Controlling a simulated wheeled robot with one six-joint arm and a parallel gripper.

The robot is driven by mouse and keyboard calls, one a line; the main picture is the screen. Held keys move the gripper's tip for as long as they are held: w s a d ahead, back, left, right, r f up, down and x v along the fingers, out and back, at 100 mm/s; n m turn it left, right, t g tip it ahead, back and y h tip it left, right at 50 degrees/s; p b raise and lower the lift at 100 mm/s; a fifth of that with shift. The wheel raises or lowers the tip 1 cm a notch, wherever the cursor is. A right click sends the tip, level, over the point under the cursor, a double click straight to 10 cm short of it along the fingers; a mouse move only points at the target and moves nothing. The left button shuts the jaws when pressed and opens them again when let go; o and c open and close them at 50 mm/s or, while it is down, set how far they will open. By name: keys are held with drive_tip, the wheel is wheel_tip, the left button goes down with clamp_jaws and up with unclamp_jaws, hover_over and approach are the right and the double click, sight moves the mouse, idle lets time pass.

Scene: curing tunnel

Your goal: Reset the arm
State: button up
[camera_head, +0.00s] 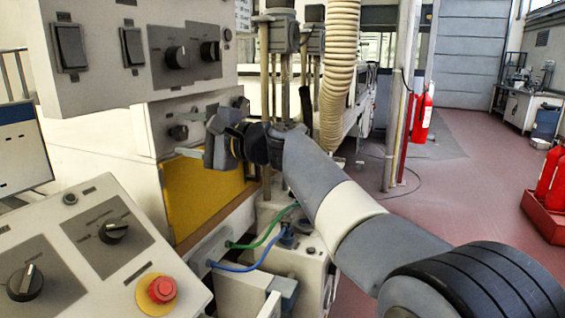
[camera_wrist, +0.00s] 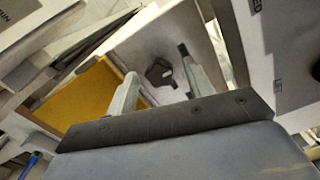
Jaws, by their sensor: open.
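My arm reaches from the lower right of the head view toward the machine on the left. My gripper (camera_head: 188,152) is at its end, in front of the white panel with a dark knob (camera_head: 179,132), above the yellow panel (camera_head: 205,195). In the wrist view my gripper (camera_wrist: 158,85) shows two grey fingers spread apart with nothing between them. The dark knob (camera_wrist: 160,73) appears beyond the fingertips, and a gap to it seems to remain, though the exact distance is hard to tell.
A control panel with switches (camera_head: 130,45) overhangs at the upper left. A console with a red emergency button (camera_head: 161,290) stands at the lower left. A ribbed hose (camera_head: 338,70) hangs behind my arm. Green and blue cables (camera_head: 245,268) run below.

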drive_tip(key=m+p, duration=0.6)
drive_tip(key=m, duration=0.1)
drive_tip(key=shift+r+p, duration=0.25)
drive_tip(key=shift+p, duration=0.1)
drive_tip(key=m+p, duration=0.7)
drive_tip(key=p, duration=0.1)
drive_tip(key=shift+m, duration=0.4)
drive_tip(key=shift+d+f+p, duration=0.1)
drive_tip(key=shift+p, duration=0.3)
drive_tip(key=shift+b+v, duration=0.5)
drive_tip(key=shift+v, duration=1.2)
